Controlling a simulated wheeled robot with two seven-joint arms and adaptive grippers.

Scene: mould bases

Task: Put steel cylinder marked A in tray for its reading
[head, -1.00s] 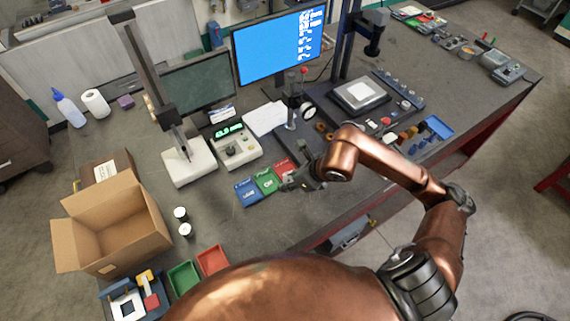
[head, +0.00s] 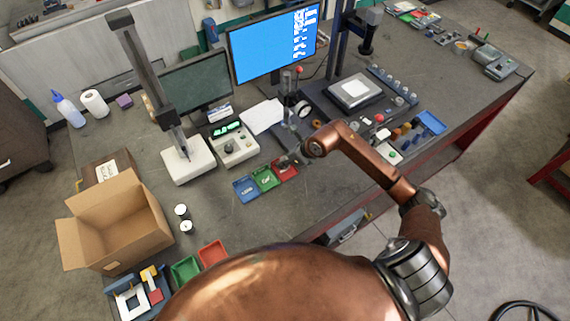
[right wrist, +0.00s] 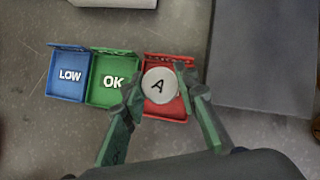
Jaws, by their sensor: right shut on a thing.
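The steel cylinder marked A (right wrist: 160,85) shows its round, pale, lettered top in the right wrist view. My right gripper (right wrist: 158,92) is shut on it, one finger on each side. They are over the red tray (right wrist: 168,113), and the cylinder covers that tray's label. I cannot tell whether it touches the tray floor. The green tray marked OK (right wrist: 103,94) and the blue tray marked LOW (right wrist: 58,88) stand in a row to the left. In the head view my right gripper (head: 291,160) is by the red tray (head: 286,170). My left gripper is not in view.
Two small pale-topped cylinders (head: 184,219) stand near the open cardboard box (head: 120,225). A gauge with a green display (head: 233,145) and a gauge stand (head: 188,160) are behind the trays. A dark plate (right wrist: 263,55) lies right of the red tray.

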